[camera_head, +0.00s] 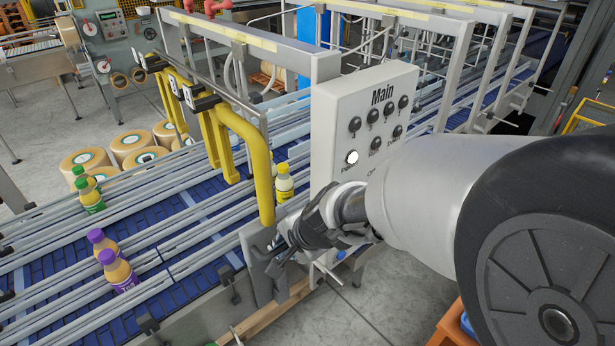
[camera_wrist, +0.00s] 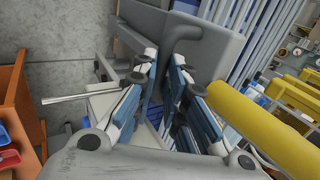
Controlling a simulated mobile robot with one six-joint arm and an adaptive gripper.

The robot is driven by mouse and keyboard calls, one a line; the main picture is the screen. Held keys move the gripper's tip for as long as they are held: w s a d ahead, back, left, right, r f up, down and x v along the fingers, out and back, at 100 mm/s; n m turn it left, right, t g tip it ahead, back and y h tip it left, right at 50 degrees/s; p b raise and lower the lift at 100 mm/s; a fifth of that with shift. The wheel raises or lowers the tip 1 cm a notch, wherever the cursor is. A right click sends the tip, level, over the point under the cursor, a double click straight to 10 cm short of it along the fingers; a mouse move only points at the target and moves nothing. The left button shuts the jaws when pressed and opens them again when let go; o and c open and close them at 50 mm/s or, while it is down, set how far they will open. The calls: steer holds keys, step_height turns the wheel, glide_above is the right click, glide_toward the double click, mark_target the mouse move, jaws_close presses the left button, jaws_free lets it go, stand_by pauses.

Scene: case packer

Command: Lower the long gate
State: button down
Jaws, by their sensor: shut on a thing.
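The long yellow gate (camera_head: 255,160) reaches over the blue conveyor. Its thick tube bends down at the near end beside a grey bracket (camera_head: 256,250) on the conveyor's near side. In the wrist view the yellow tube (camera_wrist: 265,130) runs along the right, beside my gripper. My gripper (camera_head: 283,246) is low at the bracket, just right of the tube's lower end. In the wrist view its blue-padded fingers (camera_wrist: 168,85) are shut on a dark grey part (camera_wrist: 172,88) at the grey bracket.
A white "Main" control panel (camera_head: 362,115) stands right behind my gripper. Purple-capped bottles (camera_head: 118,268) and green-capped bottles (camera_head: 88,190) stand on the conveyor (camera_head: 190,205), with a yellow-capped bottle (camera_head: 284,184) near the tube. An orange bin (camera_wrist: 18,115) is at left in the wrist view.

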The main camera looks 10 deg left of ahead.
stand_by(0.4)
step_height(320, 180, down, 20)
steer(key=b, duration=2)
steer(key=shift+r, duration=0.25)
steer(key=shift+s+d, duration=0.1)
steer(key=shift+s, duration=0.05)
steer(key=c, duration=1.7)
jaws_free()
steer(key=shift+f, duration=0.1)
steer(key=shift+o, duration=0.5)
steer(key=v, duration=1.2)
